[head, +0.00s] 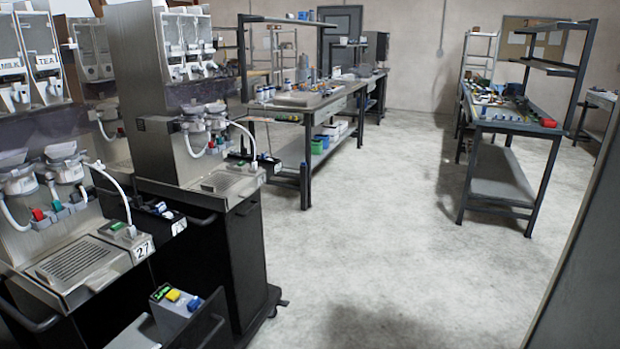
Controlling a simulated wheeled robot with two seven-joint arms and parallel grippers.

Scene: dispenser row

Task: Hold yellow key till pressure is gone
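The yellow key (173,295) sits on top of a small grey box (176,318) at the bottom left of the head view. A green lit display (161,292) is to its left and a blue key (194,304) to its right. The display is too small to read. I cannot tell whether the yellow key is pressed in. Neither of my grippers is in view, and nothing touches the key.
A dispenser (75,258) marked 27 stands at the left, with a second dispenser (160,120) behind it. Workbenches stand at the back (318,100) and the right (500,127). The pale floor (380,250) between them is clear. A dark panel (590,260) fills the right edge.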

